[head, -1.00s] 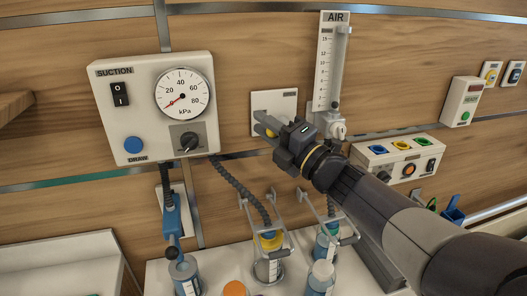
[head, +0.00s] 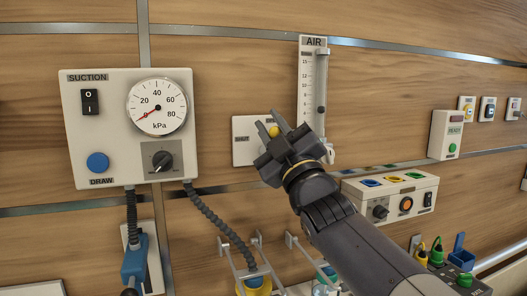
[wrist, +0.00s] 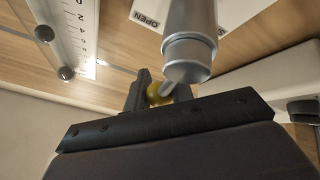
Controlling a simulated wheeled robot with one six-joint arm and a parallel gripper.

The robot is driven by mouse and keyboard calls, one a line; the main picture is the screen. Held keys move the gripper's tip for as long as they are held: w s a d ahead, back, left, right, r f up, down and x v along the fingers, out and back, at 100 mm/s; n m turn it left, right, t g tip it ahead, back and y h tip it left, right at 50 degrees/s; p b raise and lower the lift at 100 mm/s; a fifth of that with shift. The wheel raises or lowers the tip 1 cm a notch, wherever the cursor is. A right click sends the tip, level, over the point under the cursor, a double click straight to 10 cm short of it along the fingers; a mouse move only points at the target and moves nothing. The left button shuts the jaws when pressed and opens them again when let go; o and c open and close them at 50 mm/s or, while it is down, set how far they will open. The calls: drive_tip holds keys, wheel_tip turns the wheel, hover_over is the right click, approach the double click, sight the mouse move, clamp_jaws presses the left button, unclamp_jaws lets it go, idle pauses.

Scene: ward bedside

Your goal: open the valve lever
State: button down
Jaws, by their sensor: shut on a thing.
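The valve plate (head: 243,152) is a pale square on the wooden wall, between the suction panel and the air flowmeter. Part of the word SHUT shows on it in the head view. In the wrist view the plate (wrist: 240,12) reads OPEN, upside down. The lever's silver metal body (wrist: 188,48) stands out from the plate, and its thin rod leads to a yellow knob (wrist: 158,93). The knob (head: 273,131) also shows in the head view. My gripper (head: 271,126) is shut on the knob, with a jaw on each side. My gripper hides much of the lever in the head view.
The suction panel (head: 115,110) is left of the plate. The air flowmeter (head: 312,85) stands close on the right. A box with coloured sockets (head: 415,203) is lower right, beside my arm. A corrugated hose (head: 220,223) and wire-handled jars hang below.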

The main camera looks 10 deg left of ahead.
drive_tip(key=shift+w+d+m+t+h+b, duration=0.1)
drive_tip(key=shift+d+m+t+h+b, duration=0.1)
drive_tip(key=shift+m+t+h+b, duration=0.4)
drive_tip(key=shift+w+d+m+t+h+b, duration=0.15)
drive_tip(key=shift+d+m+h+b, duration=0.1)
drive_tip(key=shift+m, duration=0.7)
drive_tip(key=shift+w+d+m+t+h+b, duration=0.2)
drive_tip(key=shift+m+h+b, duration=0.25)
drive_tip(key=shift+m, duration=0.3)
drive_tip(key=c, duration=1.2)
unclamp_jaws()
drive_tip(key=shift+c, duration=0.2)
drive_tip(key=shift+s, duration=0.1)
drive_tip(key=b+v, duration=0.1)
drive_tip(key=v, duration=0.9)
drive_tip(key=shift+s+d+f+b, duration=0.2)
drive_tip(key=shift+s+b, duration=0.05)
drive_tip(key=shift+b, duration=0.15)
drive_tip(key=shift+w+r, duration=0.1)
